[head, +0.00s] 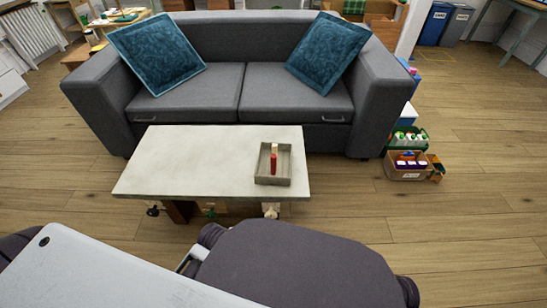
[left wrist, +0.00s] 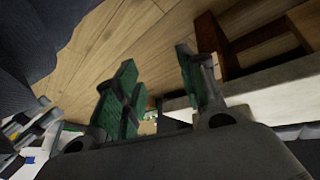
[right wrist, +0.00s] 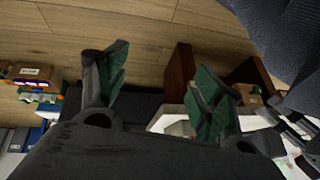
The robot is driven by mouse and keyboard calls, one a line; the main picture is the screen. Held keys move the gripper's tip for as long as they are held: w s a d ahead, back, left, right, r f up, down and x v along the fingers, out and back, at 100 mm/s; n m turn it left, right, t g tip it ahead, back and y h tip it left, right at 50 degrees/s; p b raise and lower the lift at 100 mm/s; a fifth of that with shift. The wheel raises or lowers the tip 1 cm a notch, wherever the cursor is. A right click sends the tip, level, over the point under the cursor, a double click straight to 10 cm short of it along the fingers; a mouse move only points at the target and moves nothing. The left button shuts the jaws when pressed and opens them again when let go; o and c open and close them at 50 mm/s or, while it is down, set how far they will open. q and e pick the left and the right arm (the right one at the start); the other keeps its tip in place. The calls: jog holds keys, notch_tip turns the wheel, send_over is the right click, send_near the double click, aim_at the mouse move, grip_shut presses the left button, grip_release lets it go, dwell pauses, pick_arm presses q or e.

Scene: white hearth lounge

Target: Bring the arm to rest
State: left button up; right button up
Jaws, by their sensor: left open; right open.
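My left gripper (left wrist: 156,68) is open in the left wrist view, its two green-padded fingers apart with nothing between them but the wooden floor beyond. My right gripper (right wrist: 160,62) is open and empty in the right wrist view, also with green-padded fingers apart. Neither gripper can be made out clearly in the head view, where grey and white parts of my own body fill the bottom.
A low pale table (head: 175,160) stands ahead, bearing a grey tray (head: 284,180) with a small red item (head: 273,164). Behind it is a grey sofa (head: 245,38). Crates with goods (head: 404,173) stand right of the sofa. The wooden floor (head: 470,200) at right is clear.

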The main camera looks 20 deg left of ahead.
pick_arm(q)
jog(key=shift+f+p, duration=0.15)
jog(key=shift+p, duration=0.5)
pick_arm(e)
jog(key=shift+f, duration=0.15)
